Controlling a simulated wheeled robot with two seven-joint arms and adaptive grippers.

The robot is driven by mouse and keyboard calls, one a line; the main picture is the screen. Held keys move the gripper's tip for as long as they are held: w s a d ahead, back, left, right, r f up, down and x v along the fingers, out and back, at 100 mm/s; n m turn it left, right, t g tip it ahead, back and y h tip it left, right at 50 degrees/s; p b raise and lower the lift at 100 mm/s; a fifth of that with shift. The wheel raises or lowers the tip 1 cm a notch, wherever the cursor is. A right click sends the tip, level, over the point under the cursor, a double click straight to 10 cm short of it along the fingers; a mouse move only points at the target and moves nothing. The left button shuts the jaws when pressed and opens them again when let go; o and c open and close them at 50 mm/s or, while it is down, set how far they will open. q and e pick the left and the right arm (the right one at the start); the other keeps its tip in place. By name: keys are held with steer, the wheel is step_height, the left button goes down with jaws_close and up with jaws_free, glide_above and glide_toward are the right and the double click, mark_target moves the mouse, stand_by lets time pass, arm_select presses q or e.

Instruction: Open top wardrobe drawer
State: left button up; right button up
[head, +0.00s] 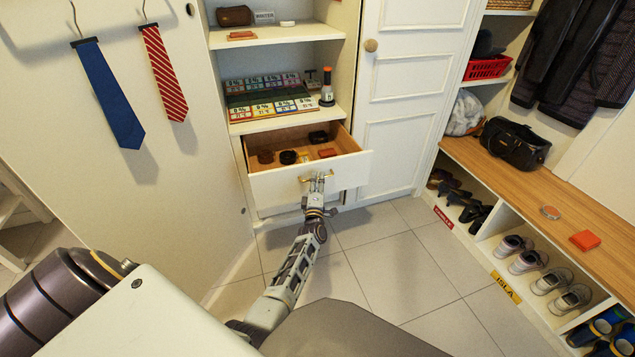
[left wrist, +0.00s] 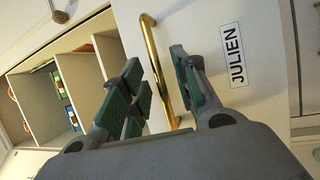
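The white wardrobe drawer (head: 310,182) is pulled out below the shelves in the head view, with its inside showing. Several small dark, yellow and orange items lie in it. My left gripper (head: 317,180) is at the front of this drawer, by its brass handle (head: 303,179). In the left wrist view the brass handle (left wrist: 163,72) lies between the two green-padded fingers of my left gripper (left wrist: 165,92). The fingers stand apart, with gaps visible beside the bar. A "JULIEN" label (left wrist: 236,56) is on the white front. My right gripper is not in view.
A shelf (head: 285,121) with colored cards and a bottle (head: 327,88) is above the drawer. A closed white door (head: 408,100) is to its right. A bench (head: 540,195) with shoe cubbies runs along the right. The tiled floor (head: 400,260) between is clear.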

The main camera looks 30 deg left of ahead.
arm_select(q)
steer(key=v, duration=0.8)
steer(key=shift+d+f, duration=0.15)
steer(key=shift+f, duration=0.1)
stand_by(0.5)
steer(key=shift+w, duration=0.1)
steer(key=x, duration=0.6)
steer(key=shift+w+a+r, duration=0.2)
steer(key=shift+a+r, duration=0.05)
steer(key=shift+r, duration=0.05)
stand_by(0.4)
stand_by(0.3)
